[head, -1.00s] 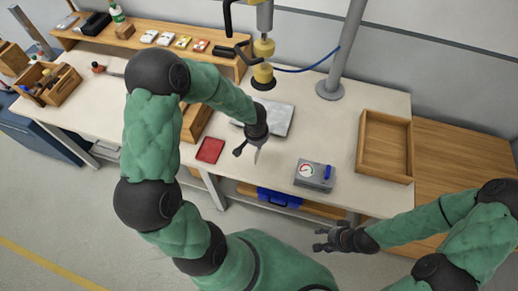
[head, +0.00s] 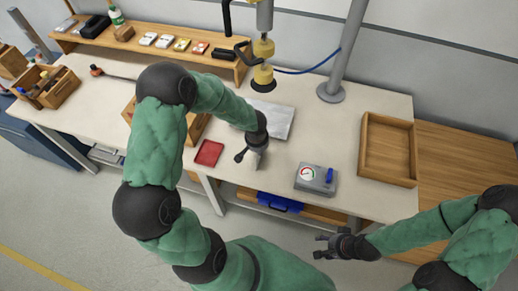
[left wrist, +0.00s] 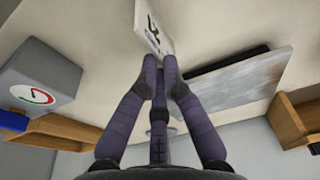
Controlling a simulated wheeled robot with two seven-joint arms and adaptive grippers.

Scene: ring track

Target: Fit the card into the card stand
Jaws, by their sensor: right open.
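My left gripper (head: 249,156) is over the table's front part, between the red tray and the grey gauge box. In the left wrist view its fingers (left wrist: 160,72) are closed on a white card (left wrist: 150,27) with black marks, which sticks out beyond the fingertips. In the head view the card (head: 256,161) is a small pale patch at the gripper, partly hidden. I cannot make out a card stand for certain in either view. My right gripper (head: 325,248) is open and empty, in front of the table's front edge.
A red tray (head: 208,153) lies left of my left gripper, and a grey gauge box (head: 316,178) stands to the right. A wooden tray (head: 365,150) and a post (head: 345,55) are at right.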

